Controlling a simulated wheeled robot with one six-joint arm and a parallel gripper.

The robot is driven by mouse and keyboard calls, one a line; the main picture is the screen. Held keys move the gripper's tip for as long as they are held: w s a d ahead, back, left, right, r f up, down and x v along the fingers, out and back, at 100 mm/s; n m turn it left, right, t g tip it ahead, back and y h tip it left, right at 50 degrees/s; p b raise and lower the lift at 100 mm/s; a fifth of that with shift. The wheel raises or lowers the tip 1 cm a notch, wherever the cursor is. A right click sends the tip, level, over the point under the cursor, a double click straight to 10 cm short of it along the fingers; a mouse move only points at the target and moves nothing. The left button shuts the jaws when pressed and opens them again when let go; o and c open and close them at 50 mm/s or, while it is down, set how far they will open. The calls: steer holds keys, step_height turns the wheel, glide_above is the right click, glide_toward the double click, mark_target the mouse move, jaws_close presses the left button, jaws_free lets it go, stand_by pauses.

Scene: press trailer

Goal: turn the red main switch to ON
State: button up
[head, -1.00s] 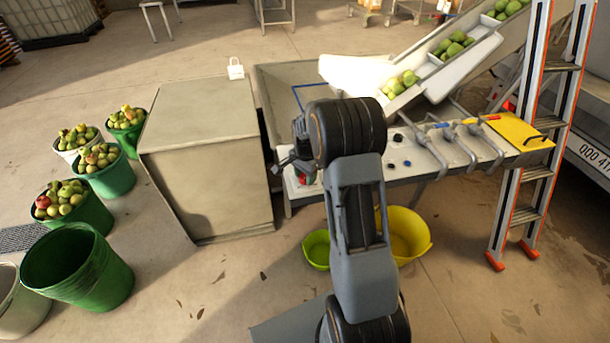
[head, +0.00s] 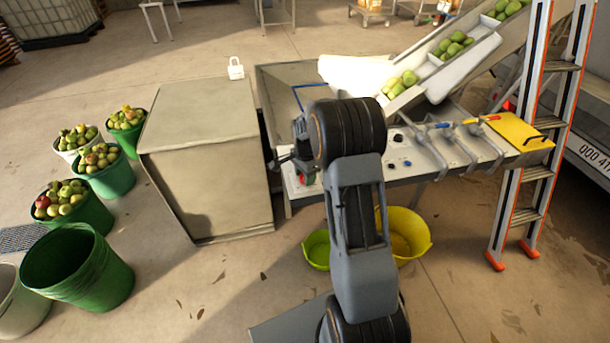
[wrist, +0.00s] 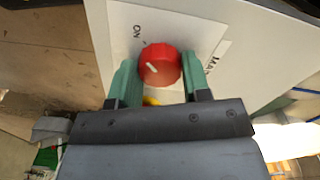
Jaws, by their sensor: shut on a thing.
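The red main switch (wrist: 160,64) is a round knob on a white plate marked ON and MAIN. In the wrist view its white pointer line slants to the upper left, towards the tick by the ON label (wrist: 138,31). My gripper (wrist: 158,78) has its green fingers on either side of the knob and is shut on it. In the head view my gripper (head: 284,161) is at the left end of the control panel (head: 425,158), and my wrist hides part of that area.
A large beige box (head: 205,150) stands just left of the panel. Yellow (head: 408,232) and green tubs are below it. Several fruit-filled buckets are at the left. A ladder (head: 535,130) and fruit conveyor (head: 455,60) are on the right.

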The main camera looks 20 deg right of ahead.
steer(key=o, duration=0.9)
step_height(320, 180, up, 14)
steer(key=shift+f+p, duration=0.1)
steer(key=shift+p, duration=0.2)
